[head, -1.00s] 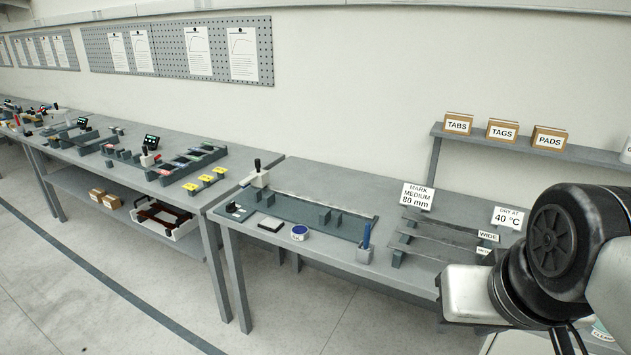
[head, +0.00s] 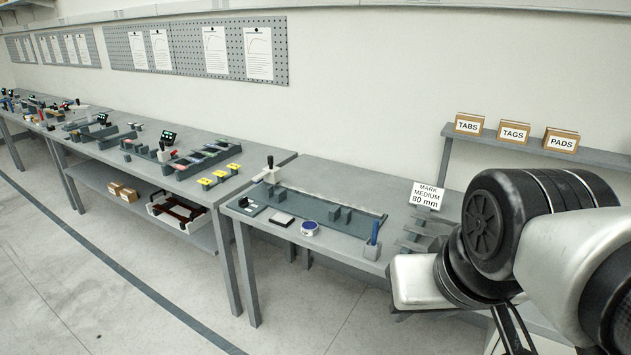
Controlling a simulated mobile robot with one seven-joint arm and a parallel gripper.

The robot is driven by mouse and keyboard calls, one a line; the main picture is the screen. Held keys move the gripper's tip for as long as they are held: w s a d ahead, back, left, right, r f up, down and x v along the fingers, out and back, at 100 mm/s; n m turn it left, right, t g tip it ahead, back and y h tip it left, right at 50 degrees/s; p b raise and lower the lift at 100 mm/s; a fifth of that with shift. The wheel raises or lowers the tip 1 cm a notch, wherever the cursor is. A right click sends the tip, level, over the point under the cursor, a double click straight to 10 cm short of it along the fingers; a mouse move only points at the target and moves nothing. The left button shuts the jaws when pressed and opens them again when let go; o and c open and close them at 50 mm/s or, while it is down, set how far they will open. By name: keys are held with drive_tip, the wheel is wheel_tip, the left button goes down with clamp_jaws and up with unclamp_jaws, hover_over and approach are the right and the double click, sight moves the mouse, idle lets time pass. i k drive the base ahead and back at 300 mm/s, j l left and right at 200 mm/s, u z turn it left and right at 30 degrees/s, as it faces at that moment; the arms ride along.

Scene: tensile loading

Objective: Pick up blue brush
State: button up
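The blue brush (head: 374,231) stands upright in a small grey holder (head: 371,251) near the front edge of the nearer table, right of the round blue-and-white tin. My arm (head: 500,240) fills the right side of the head view, just right of the holder and apart from it. My gripper's fingers are not visible; only arm links and dark thin parts at the bottom show.
The nearer table (head: 262,222) holds a dark tray (head: 320,212), a white pad (head: 281,219), a blue-and-white tin (head: 310,228) and a black-handled tool (head: 270,170). A MARK MEDIUM 80 mm sign (head: 426,195) stands behind the grey racks. The floor (head: 150,300) in front is clear.

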sight(376, 223)
drive_tip(key=i+j, duration=0.15)
drive_tip(key=i, duration=0.3)
drive_tip(key=i+j, duration=0.2)
drive_tip(key=i, duration=0.2)
drive_tip(key=i+j, duration=0.15)
drive_tip(key=i, duration=0.3)
drive_tip(key=i+j, duration=0.2)
drive_tip(key=i, duration=0.2)
